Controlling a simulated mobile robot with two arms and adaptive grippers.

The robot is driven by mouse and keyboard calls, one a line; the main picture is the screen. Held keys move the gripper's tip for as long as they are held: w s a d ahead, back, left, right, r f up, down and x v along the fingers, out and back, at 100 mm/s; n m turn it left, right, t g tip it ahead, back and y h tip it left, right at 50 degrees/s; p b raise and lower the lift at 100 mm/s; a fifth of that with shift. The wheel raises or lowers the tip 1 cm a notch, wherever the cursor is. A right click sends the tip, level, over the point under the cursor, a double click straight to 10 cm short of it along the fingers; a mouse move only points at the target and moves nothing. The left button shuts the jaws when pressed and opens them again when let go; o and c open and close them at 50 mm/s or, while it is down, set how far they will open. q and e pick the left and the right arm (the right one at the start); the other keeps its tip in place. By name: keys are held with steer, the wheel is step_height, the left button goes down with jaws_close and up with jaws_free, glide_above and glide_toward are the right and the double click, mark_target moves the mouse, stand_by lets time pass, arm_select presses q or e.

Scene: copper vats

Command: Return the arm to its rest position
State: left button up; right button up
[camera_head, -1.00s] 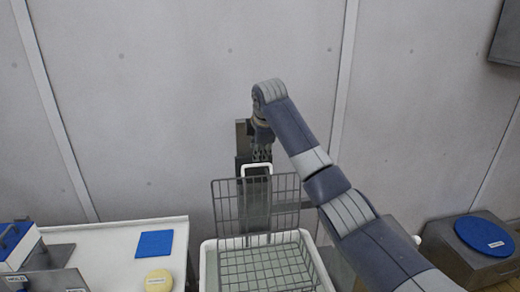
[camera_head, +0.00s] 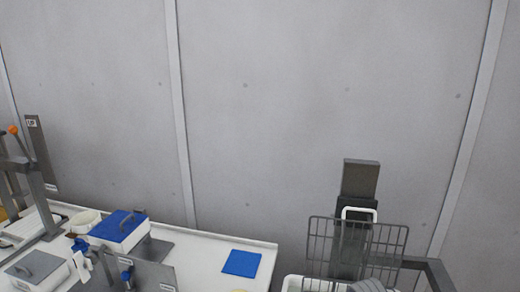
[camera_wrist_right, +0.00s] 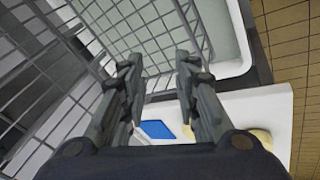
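My right gripper (camera_wrist_right: 160,72) is open in the right wrist view, with its two fingers apart and nothing between them. It is above or beside the wire basket (camera_wrist_right: 62,75); I cannot tell how far off it is. In the head view the gripper is out of frame, and only a grey piece that looks like my arm (camera_head: 372,285) shows at the bottom edge. My left arm and gripper are in neither view.
In the head view the wire basket's lid (camera_head: 325,245) stands before a grey post (camera_head: 360,180) with a white handle (camera_head: 358,210). Left of it, a white table (camera_head: 205,262) holds a blue mat (camera_head: 241,263) and a blue-lidded box (camera_head: 118,230). Tiled floor (camera_wrist_right: 290,60) is right in the wrist view.

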steer(key=s+f+m+g, duration=0.15)
steer(key=s+m, duration=0.25)
steer(key=s, duration=1.1)
steer(key=s+f+m, duration=0.2)
steer(key=s+m, duration=0.2)
steer(key=s, duration=1.1)
step_height(320, 180, down, 33)
steer(key=s+g+b, duration=0.1)
steer(key=b, duration=0.6)
steer(key=s+d+f+b, duration=0.1)
steer(key=s+f+b, duration=0.2)
steer(key=s+f, duration=0.5)
steer(key=s+d+f+g+b, duration=0.1)
steer(key=s+f+b, duration=0.2)
steer(key=s+f, duration=0.6)
step_height(320, 180, down, 6)
steer(key=shift+s+d+r, duration=0.15)
steer(key=shift+d, duration=0.1)
